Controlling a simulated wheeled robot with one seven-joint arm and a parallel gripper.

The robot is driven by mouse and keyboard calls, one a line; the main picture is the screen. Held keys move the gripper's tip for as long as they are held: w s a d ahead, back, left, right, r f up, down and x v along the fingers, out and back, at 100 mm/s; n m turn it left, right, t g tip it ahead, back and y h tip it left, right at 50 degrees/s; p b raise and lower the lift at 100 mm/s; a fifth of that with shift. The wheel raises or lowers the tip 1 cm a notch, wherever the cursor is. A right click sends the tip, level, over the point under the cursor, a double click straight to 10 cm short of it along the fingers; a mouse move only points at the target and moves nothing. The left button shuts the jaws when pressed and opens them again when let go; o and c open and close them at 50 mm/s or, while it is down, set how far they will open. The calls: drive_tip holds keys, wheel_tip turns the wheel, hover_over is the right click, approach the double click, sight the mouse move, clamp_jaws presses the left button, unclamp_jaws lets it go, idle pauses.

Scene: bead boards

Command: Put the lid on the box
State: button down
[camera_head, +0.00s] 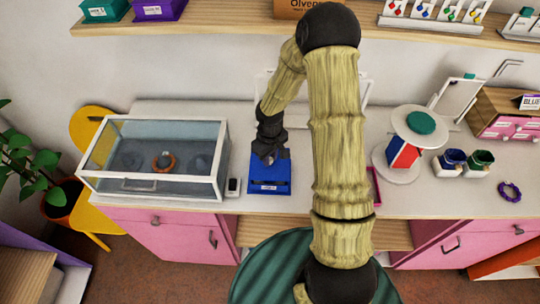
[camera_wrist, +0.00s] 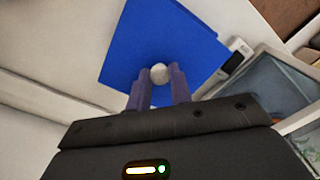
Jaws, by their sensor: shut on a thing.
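A blue box (camera_head: 268,187) with a small white label on its front stands on the white counter, just right of the glass case. My gripper (camera_head: 268,157) is directly above it, pointing down. In the wrist view the fingers (camera_wrist: 160,82) are shut on a pale round knob (camera_wrist: 160,72) in the middle of a flat blue lid (camera_wrist: 165,40). The lid lies over the box and hides its inside. I cannot tell whether the lid rests on the rim or hangs just above it, or whether their edges line up exactly.
The glass case (camera_head: 152,184) with an orange-brown ring inside is close on the left. A small white and black item (camera_head: 233,187) stands between it and the box. A shelf (camera_head: 225,22) runs above.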

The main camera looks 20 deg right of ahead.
drive_tip(key=shift+f+b, duration=0.55)
drive_tip(key=shift+f, duration=0.45)
drive_tip(key=shift+f+b, duration=0.3)
drive_tip(key=shift+f, duration=0.1)
idle(0.8)
idle(0.6)
drive_tip(key=c, duration=0.8)
unclamp_jaws()
drive_tip(key=shift+o, duration=0.2)
drive_tip(key=shift+r, duration=0.1)
drive_tip(key=shift+r+p, duration=3.3)
drive_tip(key=shift+r, duration=0.7)
drive_tip(key=shift+c, duration=0.5)
